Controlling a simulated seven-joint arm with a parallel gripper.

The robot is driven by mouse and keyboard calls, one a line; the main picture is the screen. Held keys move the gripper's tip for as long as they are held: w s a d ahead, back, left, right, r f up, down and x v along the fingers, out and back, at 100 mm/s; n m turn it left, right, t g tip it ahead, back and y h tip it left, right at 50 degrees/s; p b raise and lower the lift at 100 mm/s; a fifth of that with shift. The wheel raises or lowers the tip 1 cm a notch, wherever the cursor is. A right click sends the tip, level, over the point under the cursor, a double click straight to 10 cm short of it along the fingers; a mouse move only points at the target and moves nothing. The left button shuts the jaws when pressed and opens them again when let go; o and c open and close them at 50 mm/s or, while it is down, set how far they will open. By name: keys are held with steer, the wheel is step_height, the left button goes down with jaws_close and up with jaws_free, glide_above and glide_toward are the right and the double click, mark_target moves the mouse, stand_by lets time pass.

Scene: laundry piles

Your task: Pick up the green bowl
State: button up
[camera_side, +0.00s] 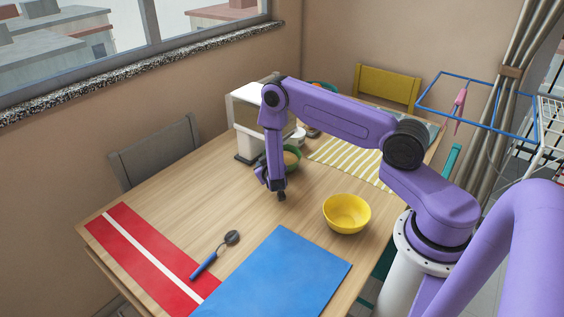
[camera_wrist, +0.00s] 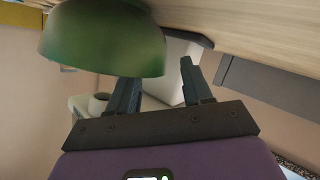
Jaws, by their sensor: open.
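The green bowl (camera_side: 293,160) stands on the wooden table in front of a white appliance, partly hidden by my arm in the side view. In the wrist view, the green bowl (camera_wrist: 100,40) fills the upper left, very close to the fingers. My gripper (camera_side: 277,190) points down beside the bowl, on its near side in the side view. In the wrist view my gripper (camera_wrist: 158,78) is open, with nothing clamped. Its left fingertip is hidden behind the bowl's edge. Its right finger is visible beyond the bowl's right side. I cannot tell whether either touches.
A yellow bowl (camera_side: 346,214) stands to the right of the gripper. The white appliance (camera_side: 246,115) is close behind the green bowl. A striped cloth (camera_side: 345,158), a blue mat (camera_side: 290,272), a red mat (camera_side: 130,248) and a ladle (camera_side: 213,256) lie on the table (camera_side: 205,195).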

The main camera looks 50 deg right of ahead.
steer(key=shift+x, duration=1.3)
jaws_close()
steer(key=shift+r, duration=0.15)
steer(key=shift+a+r, duration=0.1)
steer(key=shift+r, duration=0.4)
glide_toward(294, 166)
steer(key=x, duration=0.4)
steer(key=shift+w, duration=0.1)
step_height(294, 166, up, 14)
steer(key=shift+w+f, duration=0.15)
steer(key=shift+f, duration=0.05)
